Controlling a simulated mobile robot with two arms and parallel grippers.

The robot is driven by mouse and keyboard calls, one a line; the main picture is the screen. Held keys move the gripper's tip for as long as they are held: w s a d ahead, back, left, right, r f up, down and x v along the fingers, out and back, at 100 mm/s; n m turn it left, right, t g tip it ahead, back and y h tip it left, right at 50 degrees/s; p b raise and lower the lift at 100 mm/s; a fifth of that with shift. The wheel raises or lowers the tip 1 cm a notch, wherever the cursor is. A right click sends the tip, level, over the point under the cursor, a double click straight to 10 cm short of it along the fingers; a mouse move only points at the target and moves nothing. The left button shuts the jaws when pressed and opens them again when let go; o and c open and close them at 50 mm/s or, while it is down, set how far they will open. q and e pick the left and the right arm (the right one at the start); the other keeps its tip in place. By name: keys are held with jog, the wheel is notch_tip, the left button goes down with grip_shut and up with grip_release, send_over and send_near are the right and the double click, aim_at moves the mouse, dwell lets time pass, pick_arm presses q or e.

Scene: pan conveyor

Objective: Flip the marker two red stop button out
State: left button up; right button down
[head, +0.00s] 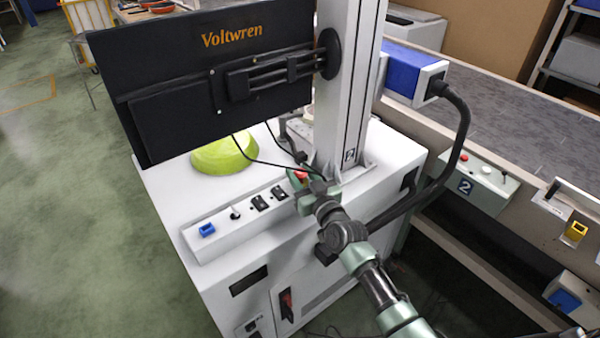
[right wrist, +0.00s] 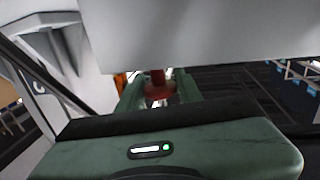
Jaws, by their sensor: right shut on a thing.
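A red stop button (head: 301,174) sits at the right end of the sloped control strip on the white cabinet, below the column. My right gripper (head: 310,184) is at this button and partly hides it. In the right wrist view, the red button (right wrist: 157,88) is between the two green fingers, and the gripper (right wrist: 158,98) is shut on it. A plate with the number 2 (head: 465,186) is on a separate grey box by the conveyor, with a small red button (head: 463,157) on top. A small label (head: 349,155) on the column is too small to read surely. My left gripper is not in view.
The control strip (head: 215,247) also holds a blue switch (head: 207,230) and black switches (head: 270,196). A black monitor (head: 170,75) overhangs the cabinet, with cables hanging near my gripper. A thick black cable (head: 462,130) loops on the right.

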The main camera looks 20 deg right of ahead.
aim_at(304, 177)
jog(key=shift+w+r, duration=0.1)
jog(key=shift+r, duration=0.2)
jog(key=c, duration=1)
grip_release()
jog(key=shift+o, duration=0.2)
jog(key=shift+f, duration=0.1)
jog(key=shift+s+d, duration=0.1)
jog(key=shift+s, duration=0.35)
jog(key=s, duration=0.4)
jog(key=s+d, duration=0.1)
jog(key=s, duration=0.2)
